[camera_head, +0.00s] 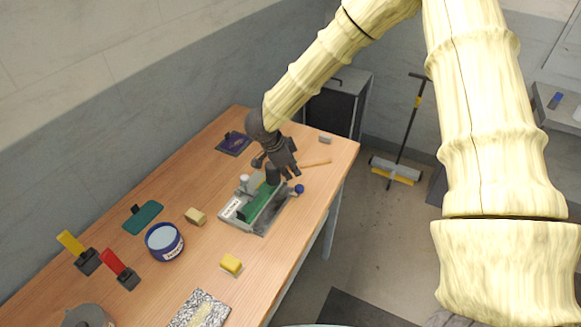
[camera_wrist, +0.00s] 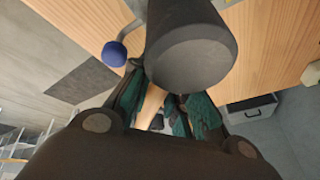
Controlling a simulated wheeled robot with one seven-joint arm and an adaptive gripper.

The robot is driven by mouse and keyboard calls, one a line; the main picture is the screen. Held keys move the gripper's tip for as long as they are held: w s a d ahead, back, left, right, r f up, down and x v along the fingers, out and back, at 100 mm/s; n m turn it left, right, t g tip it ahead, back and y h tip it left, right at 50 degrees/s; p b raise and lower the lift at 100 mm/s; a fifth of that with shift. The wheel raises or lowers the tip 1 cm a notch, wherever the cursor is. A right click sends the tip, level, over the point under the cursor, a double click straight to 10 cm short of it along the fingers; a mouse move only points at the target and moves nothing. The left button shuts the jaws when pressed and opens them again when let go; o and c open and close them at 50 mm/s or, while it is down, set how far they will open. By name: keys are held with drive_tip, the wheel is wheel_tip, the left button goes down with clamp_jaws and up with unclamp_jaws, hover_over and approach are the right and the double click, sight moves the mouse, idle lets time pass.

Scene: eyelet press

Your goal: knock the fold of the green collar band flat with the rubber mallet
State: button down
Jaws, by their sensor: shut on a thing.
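My gripper (camera_head: 279,161) is shut on the wooden handle (camera_wrist: 151,105) of the rubber mallet, whose thick black head (camera_wrist: 190,50) fills the upper middle of the wrist view. In the head view the dark mallet head (camera_head: 272,174) is just over the far end of the green collar band (camera_head: 262,203), and the tan handle sticks out to the right. The band lies along the grey press base (camera_head: 257,228). I cannot tell whether the head touches the band, and its fold is too small to make out.
A blue-knobbed lever (camera_head: 299,189) is close to the mallet's right. A blue tub (camera_head: 164,242), a beige block (camera_head: 195,216), a yellow block (camera_head: 231,264) and a green mat (camera_head: 142,217) lie left and front. Bare tabletop surrounds the press; the table's right edge is near.

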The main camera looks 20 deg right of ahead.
drive_tip(key=shift+f, duration=0.15)
wheel_tip(320, 180, down, 4)
drive_tip(key=shift+f+b, duration=0.1)
drive_tip(key=shift+b, duration=0.75)
wheel_tip(320, 180, up, 8)
drive_tip(key=p, duration=0.7)
drive_tip(key=shift+f, duration=0.15)
drive_tip(key=shift+f, duration=0.1)
